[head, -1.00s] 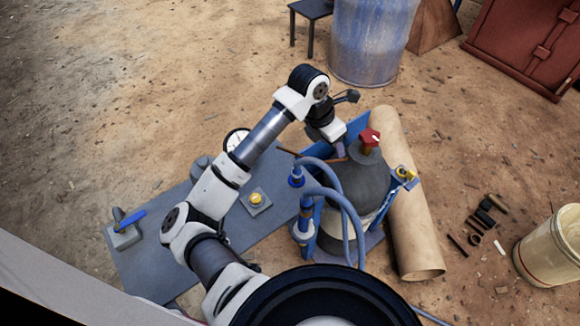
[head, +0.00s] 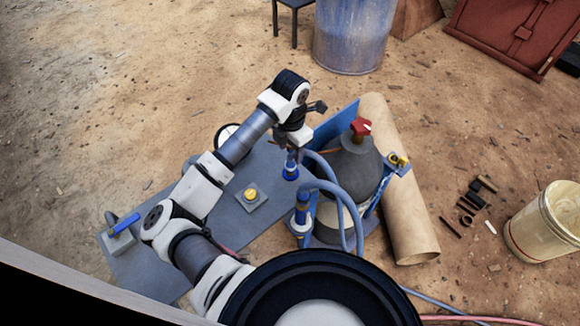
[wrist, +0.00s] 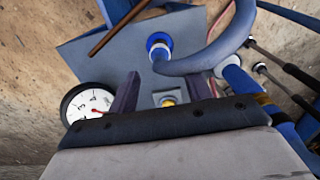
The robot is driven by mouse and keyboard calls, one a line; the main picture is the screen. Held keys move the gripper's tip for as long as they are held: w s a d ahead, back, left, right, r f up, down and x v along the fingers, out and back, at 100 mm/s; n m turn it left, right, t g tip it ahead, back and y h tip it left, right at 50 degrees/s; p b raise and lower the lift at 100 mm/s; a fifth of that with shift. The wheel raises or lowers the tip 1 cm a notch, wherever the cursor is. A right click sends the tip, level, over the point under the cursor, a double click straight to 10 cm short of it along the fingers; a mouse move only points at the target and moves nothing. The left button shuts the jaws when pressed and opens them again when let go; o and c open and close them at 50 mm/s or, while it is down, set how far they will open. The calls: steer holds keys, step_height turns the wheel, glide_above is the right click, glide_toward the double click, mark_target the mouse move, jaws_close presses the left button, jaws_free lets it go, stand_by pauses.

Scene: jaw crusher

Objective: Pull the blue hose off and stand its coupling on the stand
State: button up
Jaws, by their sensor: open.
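The blue hose (head: 334,187) loops beside a grey tank. One hose end has a blue coupling with a pale ring (head: 290,172), low over the grey plate; it also shows in the wrist view (wrist: 159,44). My gripper (head: 291,152) is open and empty, just above this coupling in the head view. In the wrist view my two fingers (wrist: 163,82) point toward the plate, with the coupling ahead of them and apart. A second blue fitting (head: 302,207) stands upright closer to my body. I cannot tell which part is the stand.
The grey plate (head: 160,250) carries a yellow button on a square base (head: 251,194), a blue-handled valve (head: 122,228) and a white dial gauge (wrist: 88,102). The grey tank (head: 352,165) with a red knob (head: 360,127) stands close right of my gripper. A tan roll (head: 405,200) lies beyond.

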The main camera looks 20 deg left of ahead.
step_height(320, 180, down, 7)
steer(key=b, duration=0.4)
steer(key=shift+b, duration=0.35)
steer(key=shift+f+b, duration=0.7)
steer(key=shift+b, duration=0.05)
steer(key=shift+b, duration=0.55)
jaws_close()
stand_by(0.5)
steer(key=shift+r, duration=0.2)
steer(key=shift+r+p, duration=1.15)
steer(key=shift+r, duration=1.7)
